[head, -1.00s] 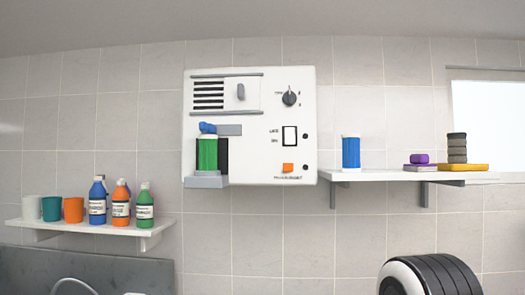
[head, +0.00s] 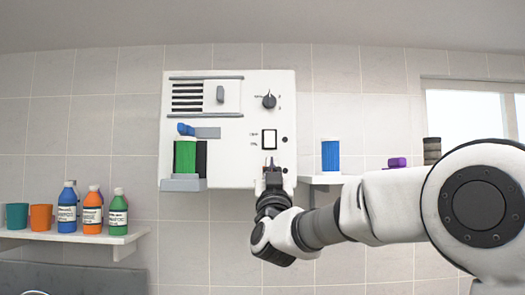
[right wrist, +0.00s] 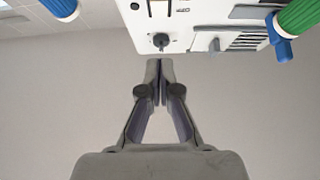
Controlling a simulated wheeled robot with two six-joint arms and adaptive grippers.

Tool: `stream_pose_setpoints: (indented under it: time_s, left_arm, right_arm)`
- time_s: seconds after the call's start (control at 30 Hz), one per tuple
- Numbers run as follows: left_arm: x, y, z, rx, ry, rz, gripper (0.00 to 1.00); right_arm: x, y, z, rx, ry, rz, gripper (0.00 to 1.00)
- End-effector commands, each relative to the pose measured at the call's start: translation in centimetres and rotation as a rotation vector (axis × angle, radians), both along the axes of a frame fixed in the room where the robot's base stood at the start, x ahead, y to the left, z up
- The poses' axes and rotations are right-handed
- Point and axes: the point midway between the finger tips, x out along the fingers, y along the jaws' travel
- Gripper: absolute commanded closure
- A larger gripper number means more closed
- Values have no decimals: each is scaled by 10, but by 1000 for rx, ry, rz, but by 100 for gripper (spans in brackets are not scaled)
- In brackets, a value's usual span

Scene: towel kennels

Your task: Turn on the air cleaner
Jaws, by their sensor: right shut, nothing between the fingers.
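The air cleaner is a white wall-mounted box (head: 228,115) with a slatted vent, a dark round knob (head: 269,101) at upper right and a black-framed white switch (head: 269,139) below it. My right gripper (head: 271,165) is shut and empty, pointing up in front of the box's lower right, just below the switch. It covers the spot where the orange button was seen. In the right wrist view, the shut fingertips (right wrist: 160,62) appear just below the knob (right wrist: 161,41), with the switch (right wrist: 158,8) at the top edge. I cannot tell whether they touch the panel. My left gripper is not in view.
A green canister (head: 185,156) sits in a grey holder on the box's left. Several bottles and cups stand on the left shelf (head: 118,239). A window is at far right.

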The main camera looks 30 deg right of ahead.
Motion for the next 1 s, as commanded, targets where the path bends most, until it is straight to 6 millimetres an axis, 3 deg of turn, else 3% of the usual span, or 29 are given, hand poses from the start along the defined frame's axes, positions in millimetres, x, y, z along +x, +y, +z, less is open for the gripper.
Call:
stream_pose_setpoints:
  time_s: [0.27,0.7,1.0]
  left_arm:
    - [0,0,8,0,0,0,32]
    - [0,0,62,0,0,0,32]
    - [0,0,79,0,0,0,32]
  right_arm:
    - [8,-4,8,1,2,1,100]
    - [69,-42,66,0,3,0,100]
    - [102,-61,55,1,3,2,100]
